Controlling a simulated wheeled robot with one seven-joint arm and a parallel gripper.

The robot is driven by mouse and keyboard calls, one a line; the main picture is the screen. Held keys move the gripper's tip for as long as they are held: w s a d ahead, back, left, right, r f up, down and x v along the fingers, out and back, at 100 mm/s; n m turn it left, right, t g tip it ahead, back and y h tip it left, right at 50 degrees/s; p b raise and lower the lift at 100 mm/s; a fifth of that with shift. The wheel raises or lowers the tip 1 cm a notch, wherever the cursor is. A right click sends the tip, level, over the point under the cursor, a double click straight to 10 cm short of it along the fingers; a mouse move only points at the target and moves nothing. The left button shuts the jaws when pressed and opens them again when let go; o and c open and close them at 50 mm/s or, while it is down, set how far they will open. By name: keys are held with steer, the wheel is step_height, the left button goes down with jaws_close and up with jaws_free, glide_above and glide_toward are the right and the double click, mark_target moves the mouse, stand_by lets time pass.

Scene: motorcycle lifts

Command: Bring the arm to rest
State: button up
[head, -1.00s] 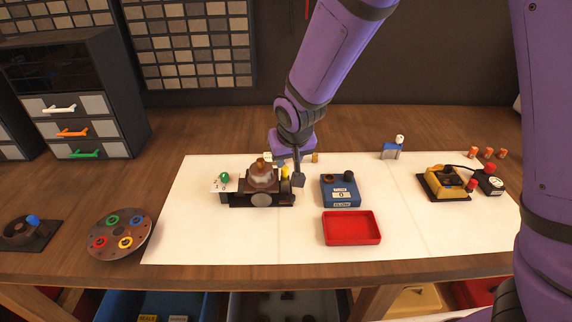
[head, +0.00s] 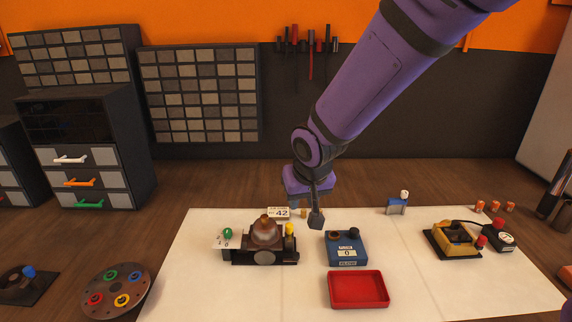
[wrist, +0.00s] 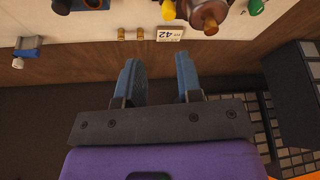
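My purple arm reaches down from the upper right in the head view. My gripper (head: 316,216) hangs above the back part of the white mat, behind the blue box and right of the brown domed device. In the wrist view my gripper (wrist: 160,75) has its two blue fingers apart, with nothing between them. A small white "42" card (wrist: 170,33) lies beyond the fingertips in that view.
The white mat (head: 215,290) carries the brown domed device (head: 266,235), blue box (head: 345,248), red tray (head: 358,289) and yellow device (head: 455,240). A round plate with coloured rings (head: 117,292) lies left. A drawer cabinet (head: 85,155) stands at the back left.

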steer(key=s+d+r+m, duration=0.1)
steer(key=s+d+r, duration=0.2)
steer(key=d+r, duration=0.6)
steer(key=s+d+r, duration=0.2)
steer(key=s+d, duration=0.3)
steer(key=s, duration=0.1)
steer(key=s+d+r+m, duration=0.1)
steer(key=s+d+r, duration=0.2)
steer(key=s+d, duration=0.2)
steer(key=s+d+r+t+h, duration=0.1)
steer(key=s+d+r, duration=0.2)
steer(key=s+d, duration=0.2)
steer(key=s, duration=0.3)
steer(key=shift+s+d+r+m, duration=0.2)
steer(key=shift+s+r+m, duration=0.05)
steer(key=shift+s+m, duration=0.05)
